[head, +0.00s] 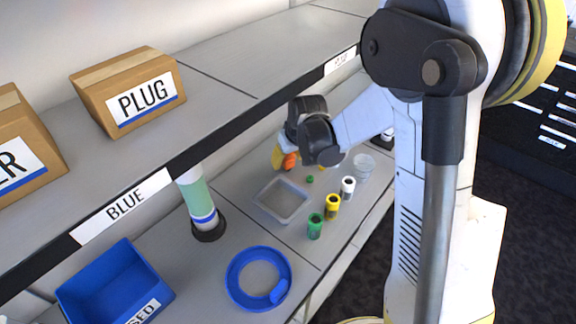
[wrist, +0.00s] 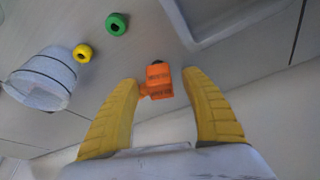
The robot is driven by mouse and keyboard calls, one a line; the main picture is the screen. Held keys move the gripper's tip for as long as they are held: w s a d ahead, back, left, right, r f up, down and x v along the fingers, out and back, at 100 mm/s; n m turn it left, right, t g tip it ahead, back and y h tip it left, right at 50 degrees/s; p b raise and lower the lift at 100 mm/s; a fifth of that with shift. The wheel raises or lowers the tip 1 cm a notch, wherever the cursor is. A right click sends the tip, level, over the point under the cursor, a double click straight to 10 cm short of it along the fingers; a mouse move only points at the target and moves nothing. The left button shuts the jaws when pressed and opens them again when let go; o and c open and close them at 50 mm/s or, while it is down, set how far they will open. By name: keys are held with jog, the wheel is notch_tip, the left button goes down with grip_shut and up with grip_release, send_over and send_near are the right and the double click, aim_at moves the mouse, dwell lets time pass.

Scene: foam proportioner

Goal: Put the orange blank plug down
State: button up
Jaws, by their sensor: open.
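The orange blank plug (wrist: 158,79) is between the two yellow fingers of my gripper (wrist: 161,84) in the wrist view. The fingers are open, with a clear gap to the plug on the right. The left finger is close to the plug's side tab, and I cannot tell whether they touch. The plug has a dark end and seems to lie on the grey shelf surface. In the head view my gripper (head: 282,159) is low over the lower shelf, behind the grey tray, with the orange plug (head: 290,161) showing at its fingers.
A shallow grey tray (head: 260,202) is in front of my gripper. Green (head: 315,227), yellow (head: 332,207) and white (head: 348,188) cylinders stand to its right, near a clear cup (head: 363,167). A small green piece (head: 309,179) lies nearby. A blue round dish (head: 237,290) and blue bin (head: 85,302) are nearer.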

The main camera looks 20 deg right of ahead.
jog(key=shift+f, duration=0.25)
grip_shut()
jog(key=shift+r, duration=0.1)
